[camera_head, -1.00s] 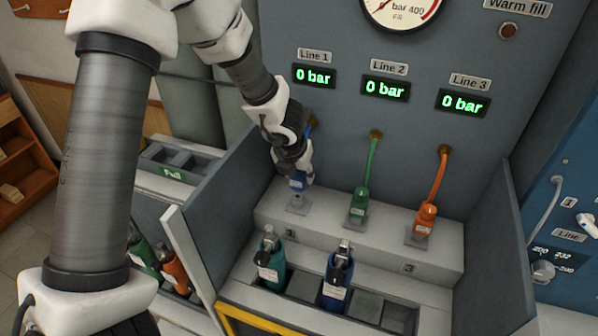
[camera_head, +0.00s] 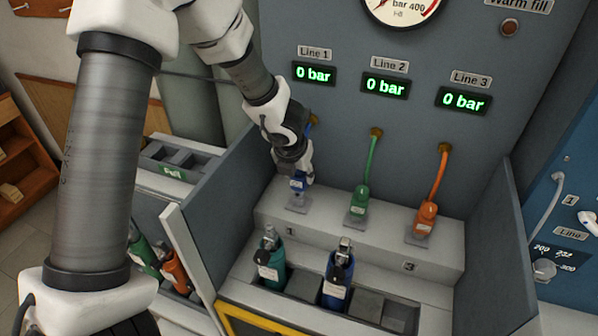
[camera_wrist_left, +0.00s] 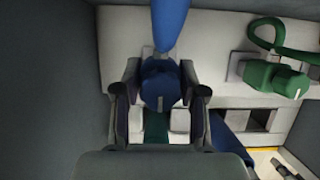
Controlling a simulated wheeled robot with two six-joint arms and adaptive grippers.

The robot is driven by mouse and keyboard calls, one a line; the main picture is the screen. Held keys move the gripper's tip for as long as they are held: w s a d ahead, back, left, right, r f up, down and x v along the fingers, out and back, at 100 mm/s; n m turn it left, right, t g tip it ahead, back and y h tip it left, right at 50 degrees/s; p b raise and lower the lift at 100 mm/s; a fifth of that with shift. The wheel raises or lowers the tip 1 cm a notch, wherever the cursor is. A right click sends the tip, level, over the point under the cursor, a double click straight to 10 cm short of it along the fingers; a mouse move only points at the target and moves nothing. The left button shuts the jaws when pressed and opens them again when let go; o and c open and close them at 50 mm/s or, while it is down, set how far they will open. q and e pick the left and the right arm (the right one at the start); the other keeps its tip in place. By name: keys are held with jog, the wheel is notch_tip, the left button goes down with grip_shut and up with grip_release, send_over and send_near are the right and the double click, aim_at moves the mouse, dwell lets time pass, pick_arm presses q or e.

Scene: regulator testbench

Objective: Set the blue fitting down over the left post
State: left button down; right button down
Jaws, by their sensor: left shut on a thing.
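The blue fitting (camera_head: 297,185) is at the left place of the grey step, under the Line 1 display. My left gripper (camera_head: 299,174) is shut on it from above. In the left wrist view the blue fitting (camera_wrist_left: 160,88) sits between the two fingers (camera_wrist_left: 159,80), with its blue hose (camera_wrist_left: 170,28) running up out of the picture. The left post (camera_head: 297,203) has its pale base showing just below the fitting. I cannot tell whether the fitting is around the post or just above it. My right gripper is not in view.
A green fitting (camera_head: 359,202) and an orange fitting (camera_head: 426,215) stand on the step to the right, with hoses to the panel. A teal bottle (camera_head: 271,270) and a blue bottle (camera_head: 338,281) stand in the front rack. A grey side wall (camera_head: 230,200) is close on the left.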

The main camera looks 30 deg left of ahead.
pick_arm(q)
jog(key=shift+f+b, duration=1.45)
jog(key=shift+f, duration=0.1)
dwell(0.4)
jog(key=c, duration=0.6)
grip_release()
jog(key=shift+o, duration=0.2)
jog(key=v, duration=1.2)
